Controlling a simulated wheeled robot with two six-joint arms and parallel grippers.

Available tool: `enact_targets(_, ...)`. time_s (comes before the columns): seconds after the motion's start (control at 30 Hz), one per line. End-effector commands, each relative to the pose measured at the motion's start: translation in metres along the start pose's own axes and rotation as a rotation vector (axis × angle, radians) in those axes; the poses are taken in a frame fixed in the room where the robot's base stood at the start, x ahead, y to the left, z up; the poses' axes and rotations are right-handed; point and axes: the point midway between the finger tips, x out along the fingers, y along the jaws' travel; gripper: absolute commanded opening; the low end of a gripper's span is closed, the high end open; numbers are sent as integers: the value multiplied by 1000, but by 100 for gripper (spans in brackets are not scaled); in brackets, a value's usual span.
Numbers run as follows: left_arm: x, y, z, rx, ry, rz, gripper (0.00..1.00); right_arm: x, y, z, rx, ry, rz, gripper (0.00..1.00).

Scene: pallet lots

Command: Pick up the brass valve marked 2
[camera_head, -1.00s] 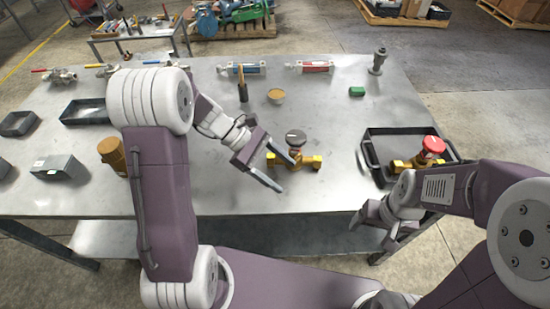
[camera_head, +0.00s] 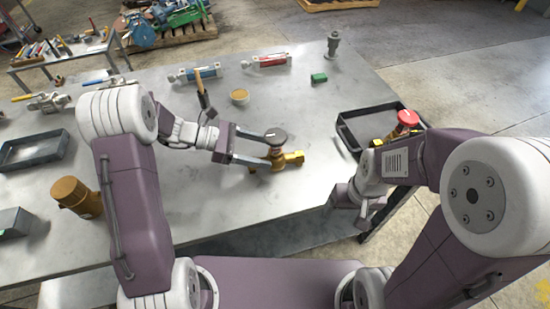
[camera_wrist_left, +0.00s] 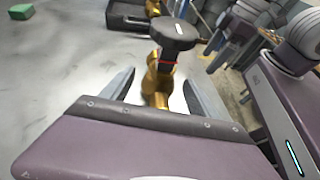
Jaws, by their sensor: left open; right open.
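A brass valve with a dark round handwheel (camera_head: 276,136) stands on the metal table; its brass body (camera_head: 289,159) shows below. My left gripper (camera_head: 262,150) is open, with its fingers on either side of the valve. In the left wrist view the brass valve body (camera_wrist_left: 158,82) stands between the two open fingers, its dark cap (camera_wrist_left: 174,33) above them with a small pale label I cannot read. A second brass valve with a red handwheel (camera_head: 408,118) is in the dark tray (camera_head: 350,133) at the right. My right gripper (camera_head: 350,208) is near the table's right front edge, away from both valves.
A brown cylinder (camera_head: 75,196) and a dark tray (camera_head: 35,147) are at left. The middle front is clear.

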Motion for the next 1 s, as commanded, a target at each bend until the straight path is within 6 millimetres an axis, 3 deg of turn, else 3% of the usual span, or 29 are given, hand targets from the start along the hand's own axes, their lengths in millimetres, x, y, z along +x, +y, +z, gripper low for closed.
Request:
enact_targets(0.2,37,0,0,1,0,-4,69,3,0,0,0,0,0,80)
enact_targets(0.47,41,0,0,0,0,-1,69,3,0,0,0,0,0,80)
enact_targets(0.7,41,0,0,0,0,-2,3,3,0,0,0,0,0,80)
enact_targets(1.0,40,1,2,1,-2,-1,0,3,0,0,0,0,0,80)
